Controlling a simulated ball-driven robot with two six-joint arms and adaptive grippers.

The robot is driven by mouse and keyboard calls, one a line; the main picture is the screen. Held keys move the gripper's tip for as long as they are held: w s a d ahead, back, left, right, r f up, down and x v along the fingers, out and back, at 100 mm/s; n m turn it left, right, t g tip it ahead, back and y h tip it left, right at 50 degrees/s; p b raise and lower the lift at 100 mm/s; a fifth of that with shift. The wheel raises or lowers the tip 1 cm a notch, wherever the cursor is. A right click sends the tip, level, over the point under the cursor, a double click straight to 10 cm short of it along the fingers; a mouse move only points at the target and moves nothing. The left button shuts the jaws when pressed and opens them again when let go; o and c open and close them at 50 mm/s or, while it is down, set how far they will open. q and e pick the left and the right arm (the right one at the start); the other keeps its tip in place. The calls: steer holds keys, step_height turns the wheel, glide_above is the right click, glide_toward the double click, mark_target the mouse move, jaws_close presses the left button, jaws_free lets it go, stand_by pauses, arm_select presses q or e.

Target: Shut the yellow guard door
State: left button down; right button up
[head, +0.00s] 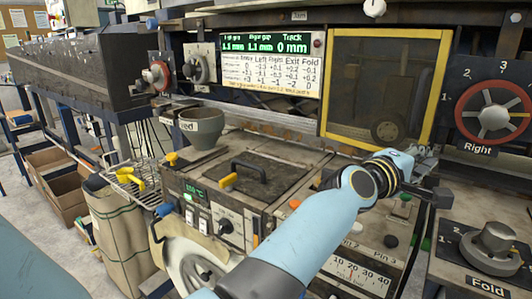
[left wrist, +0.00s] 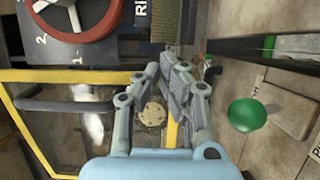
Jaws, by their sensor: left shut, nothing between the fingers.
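The guard door (head: 379,33) is a yellow frame around a dark see-through panel, right of the display in the head view. It looks roughly flat over its opening; I cannot tell if it is fully shut. Its yellow frame also shows in the left wrist view (left wrist: 32,140), with a dark bar (left wrist: 65,103) across the panel. My left gripper (head: 432,190) is near the door's lower right corner. In the left wrist view its fingers (left wrist: 178,72) are together and empty, over or beside a yellow frame edge; contact is unclear. My right gripper is not in view.
A red handwheel (head: 494,117) marked Right stands right of the door. A Fold knob (head: 492,246) is at lower right. A green button (left wrist: 247,114) shows close to my fingers. A cup (head: 203,127) and black handle (head: 248,170) are on the machine top at left.

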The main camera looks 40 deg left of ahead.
arm_select(q)
steer(key=w, duration=0.4)
steer(key=shift+w+r+b, duration=0.1)
steer(key=shift+w+b, duration=0.05)
steer(key=shift+b, duration=0.25)
steer(key=shift+r, duration=0.1)
stand_by(0.3)
